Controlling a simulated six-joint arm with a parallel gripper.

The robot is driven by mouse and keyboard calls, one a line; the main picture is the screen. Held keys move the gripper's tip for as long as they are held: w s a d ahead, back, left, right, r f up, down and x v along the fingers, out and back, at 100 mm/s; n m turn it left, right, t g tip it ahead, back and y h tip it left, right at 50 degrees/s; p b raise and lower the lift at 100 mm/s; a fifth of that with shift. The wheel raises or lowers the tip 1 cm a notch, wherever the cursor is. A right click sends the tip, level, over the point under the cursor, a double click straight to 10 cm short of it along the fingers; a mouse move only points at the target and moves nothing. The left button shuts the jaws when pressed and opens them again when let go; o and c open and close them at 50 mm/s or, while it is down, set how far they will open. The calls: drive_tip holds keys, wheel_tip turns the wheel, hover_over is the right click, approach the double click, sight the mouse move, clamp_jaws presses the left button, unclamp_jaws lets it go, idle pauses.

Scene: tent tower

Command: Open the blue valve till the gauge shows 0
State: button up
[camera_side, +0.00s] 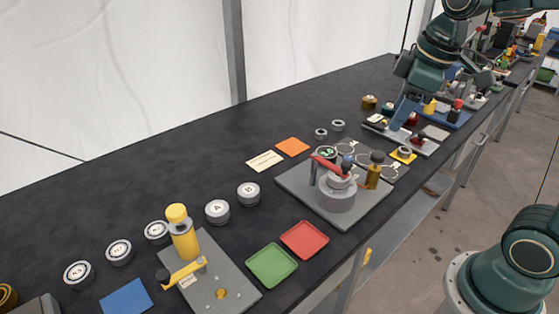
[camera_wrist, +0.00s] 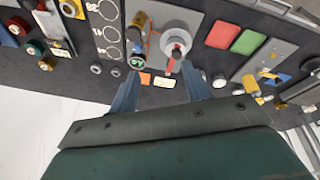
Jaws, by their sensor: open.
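A grey plate (camera_side: 350,212) carries a round grey fixture (camera_side: 336,198) with a red lever (camera_side: 323,163) on top. A small blue knob (camera_side: 347,161), which looks like the blue valve, shows by the lever. A round gauge with green digits (camera_side: 326,152) sits behind it; the digits are too small to read surely. The gauge also shows in the wrist view (camera_wrist: 137,62), with the red lever (camera_wrist: 170,64) to its right. My gripper (camera_wrist: 160,72) is open and empty, its two fingers apart above the table. In the side view it hangs at upper right, away from the blue knob.
A brass-coloured post (camera_side: 375,171) stands close right of the fixture. Red (camera_side: 305,240) and green (camera_side: 271,264) trays lie in front. A yellow-topped bottle (camera_side: 182,235) stands at left. Blocks and panels crowd the table under my arm. The back left of the black table is clear.

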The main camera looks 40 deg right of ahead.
drive_tip(key=w+d+f+n+g, duration=0.1)
drive_tip(key=w+d+f+n, duration=0.15)
drive_tip(key=w, duration=0.35)
drive_tip(key=n+g, duration=0.2)
drive_tip(key=n, duration=0.2)
hover_over(349, 158)
wheel_tip(349, 158, down, 5)
drive_tip(key=shift+s+a+r, duration=0.2)
drive_tip(key=f, duration=1.3)
drive_tip(key=shift+w+d+f, duration=0.15)
drive_tip(key=shift+w+f, duration=0.05)
drive_tip(key=shift+f, duration=0.2)
drive_tip(key=c, duration=1)
